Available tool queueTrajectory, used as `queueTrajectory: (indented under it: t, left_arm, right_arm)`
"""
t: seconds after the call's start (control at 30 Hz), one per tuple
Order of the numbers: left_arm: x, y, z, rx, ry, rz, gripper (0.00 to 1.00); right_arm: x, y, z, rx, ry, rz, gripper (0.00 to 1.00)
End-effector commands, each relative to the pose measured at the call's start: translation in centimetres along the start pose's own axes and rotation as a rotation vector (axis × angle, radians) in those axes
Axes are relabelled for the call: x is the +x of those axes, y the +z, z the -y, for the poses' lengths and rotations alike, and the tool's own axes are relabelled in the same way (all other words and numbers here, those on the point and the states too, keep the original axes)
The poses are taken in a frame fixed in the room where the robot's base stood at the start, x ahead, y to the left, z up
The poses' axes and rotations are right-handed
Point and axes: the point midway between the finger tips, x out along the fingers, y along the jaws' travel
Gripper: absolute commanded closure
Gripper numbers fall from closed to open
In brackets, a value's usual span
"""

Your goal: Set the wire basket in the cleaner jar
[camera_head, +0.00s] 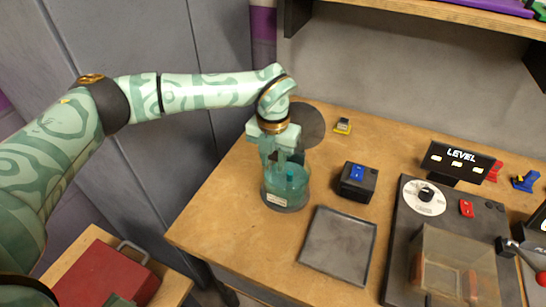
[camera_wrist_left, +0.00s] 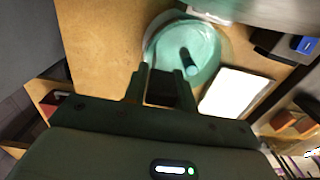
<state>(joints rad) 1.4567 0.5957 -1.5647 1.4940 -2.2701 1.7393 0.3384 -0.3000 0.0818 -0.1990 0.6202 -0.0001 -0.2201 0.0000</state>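The cleaner jar (camera_head: 287,195) is a clear round jar with teal liquid and a pale label, standing near the table's left part. It also shows in the left wrist view (camera_wrist_left: 205,75). I cannot make out any wire mesh, so I cannot tell whether this belongs to the wire basket. My left gripper (camera_head: 279,158) points down just above and behind the jar. My right gripper is out of view.
An empty grey tray (camera_head: 338,245) lies right of the jar. A black box with a blue switch (camera_head: 357,184) stands behind the tray. A dark panel with a clear bin (camera_head: 455,265) and a LEVEL sign (camera_head: 460,160) fill the right. A dark round disc (camera_head: 308,122) lies behind the jar.

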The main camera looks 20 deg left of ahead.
Motion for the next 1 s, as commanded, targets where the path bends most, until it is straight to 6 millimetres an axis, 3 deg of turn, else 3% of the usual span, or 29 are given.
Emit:
queueTrajectory:
  t: [0.03,0.07,0.33,0.47,1.0]
  left_arm:
    - [0.0,0.0,0.0,0.000,0.000,0.000,0.58]
    - [0.0,0.0,0.0,0.000,0.000,0.000,0.50]
    - [0.0,0.0,0.0,0.000,0.001,-0.001,0.49]
    - [-1.0,0.0,0.0,0.000,0.001,0.002,0.49]
    - [-14.0,0.1,0.0,-0.001,0.001,0.004,0.49]
  right_arm:
    - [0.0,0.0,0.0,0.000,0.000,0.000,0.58]
    - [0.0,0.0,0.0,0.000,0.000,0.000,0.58]
    - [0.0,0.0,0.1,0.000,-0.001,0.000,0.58]
    - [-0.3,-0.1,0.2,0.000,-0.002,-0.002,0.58]
    - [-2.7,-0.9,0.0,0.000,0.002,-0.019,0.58]
